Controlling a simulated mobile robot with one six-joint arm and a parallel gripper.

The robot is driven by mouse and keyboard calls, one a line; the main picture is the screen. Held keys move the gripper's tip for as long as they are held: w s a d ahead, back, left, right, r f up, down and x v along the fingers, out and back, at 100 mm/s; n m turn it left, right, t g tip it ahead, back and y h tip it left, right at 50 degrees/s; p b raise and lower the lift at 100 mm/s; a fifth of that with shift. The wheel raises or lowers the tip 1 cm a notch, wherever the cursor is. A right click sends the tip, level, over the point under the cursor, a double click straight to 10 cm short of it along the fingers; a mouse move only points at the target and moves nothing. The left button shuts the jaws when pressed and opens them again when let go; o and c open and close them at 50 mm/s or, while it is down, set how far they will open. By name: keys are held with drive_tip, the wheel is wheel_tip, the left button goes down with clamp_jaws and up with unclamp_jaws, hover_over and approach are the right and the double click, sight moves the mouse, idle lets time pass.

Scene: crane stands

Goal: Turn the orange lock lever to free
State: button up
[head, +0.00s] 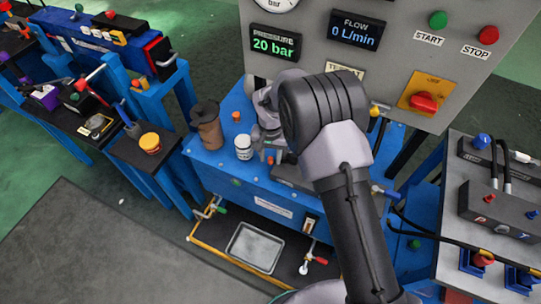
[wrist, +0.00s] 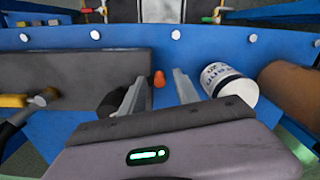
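A small orange piece (wrist: 159,79) stands on the blue surface between my fingers in the wrist view; it also shows by my gripper in the head view (head: 270,160). Its shape is too small to tell whether it is the lock lever. My gripper (wrist: 160,84) is open, its two metal fingers apart with nothing clamped between them. In the head view my gripper (head: 268,153) is low over the blue bench, partly hidden by my arm. Another small orange piece (head: 236,116) is on the bench. No clearly lever-shaped orange part can be made out.
A white jar (wrist: 228,82) and a brown cup (wrist: 292,88) stand close right of my fingers. A dark grey block (wrist: 75,78) lies left. The blue bench (head: 205,162) stands under a grey panel (head: 390,52) with a red knob (head: 424,102).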

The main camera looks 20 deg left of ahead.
sight(271, 158)
wheel_tip(271, 158, up, 18)
drive_tip(key=p, duration=0.6)
drive_tip(key=shift+f, duration=0.25)
drive_tip(key=s+d+r+m+t+y, duration=0.1)
drive_tip(key=s+d+r+m, duration=0.1)
drive_tip(key=d+r, duration=0.75)
drive_tip(key=s+d+r+m+t+y, duration=0.1)
drive_tip(key=s+d+r, duration=0.2)
drive_tip(key=d+r, duration=0.65)
drive_tip(key=s+d+r+m+t, duration=0.1)
drive_tip(key=s+d, duration=0.3)
drive_tip(key=s, duration=0.4)
drive_tip(key=s+d+r+m+t, duration=0.2)
drive_tip(key=s+d, duration=0.3)
drive_tip(key=s, duration=0.4)
drive_tip(key=shift+d+r+t, duration=0.3)
drive_tip(key=shift+r+t, duration=0.1)
drive_tip(key=shift+r, duration=0.05)
